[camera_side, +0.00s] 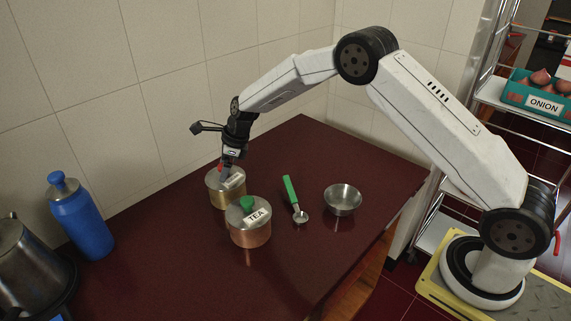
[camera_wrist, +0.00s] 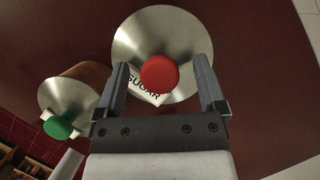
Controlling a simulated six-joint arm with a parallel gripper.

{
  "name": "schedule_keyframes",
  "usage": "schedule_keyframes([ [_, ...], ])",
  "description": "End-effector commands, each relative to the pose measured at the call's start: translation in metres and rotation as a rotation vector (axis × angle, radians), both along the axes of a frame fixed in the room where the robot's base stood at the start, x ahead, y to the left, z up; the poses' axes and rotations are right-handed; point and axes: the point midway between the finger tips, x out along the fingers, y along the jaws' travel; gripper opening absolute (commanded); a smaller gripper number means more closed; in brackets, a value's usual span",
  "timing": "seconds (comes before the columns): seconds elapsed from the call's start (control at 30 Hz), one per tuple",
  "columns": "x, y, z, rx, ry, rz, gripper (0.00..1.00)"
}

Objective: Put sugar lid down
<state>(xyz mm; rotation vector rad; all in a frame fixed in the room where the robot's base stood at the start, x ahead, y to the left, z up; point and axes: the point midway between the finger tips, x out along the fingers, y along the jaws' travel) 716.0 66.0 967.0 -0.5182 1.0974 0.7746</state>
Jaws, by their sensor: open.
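The sugar canister (camera_side: 226,197) is a brass-coloured tin at the back of the table. Its silver lid (camera_wrist: 185,32) has a red knob (camera_wrist: 160,74) and appears to sit on top of the tin. My gripper (camera_side: 228,170) is right above this lid. In the wrist view its two open fingers stand on either side of the red knob, with gaps between. The SUGAR label (camera_wrist: 145,91) is partly hidden by the knob and left finger.
A copper TEA canister (camera_side: 250,234) with a green knob stands close in front. A green-handled scoop (camera_side: 291,192) and a metal bowl (camera_side: 342,200) lie to the right. A blue bottle (camera_side: 82,222) and metal pot (camera_side: 28,265) stand left. The table's front middle is clear.

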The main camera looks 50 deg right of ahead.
Motion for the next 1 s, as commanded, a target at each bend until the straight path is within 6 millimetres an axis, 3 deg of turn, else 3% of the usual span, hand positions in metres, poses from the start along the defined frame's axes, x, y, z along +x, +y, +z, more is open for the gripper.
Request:
schedule_keyframes([
  [0.37,0.0,0.0,0.0002,0.0,0.0,0.0,0.89],
  [0.47,-0.0001,0.0,0.0003,0.0,0.0,0.0,0.64],
  [0.67,0.0,0.0,0.0003,0.0,0.0,0.0,0.0],
  [1.0,0.0001,0.0,0.0017,0.001,-0.001,0.0,0.0],
])
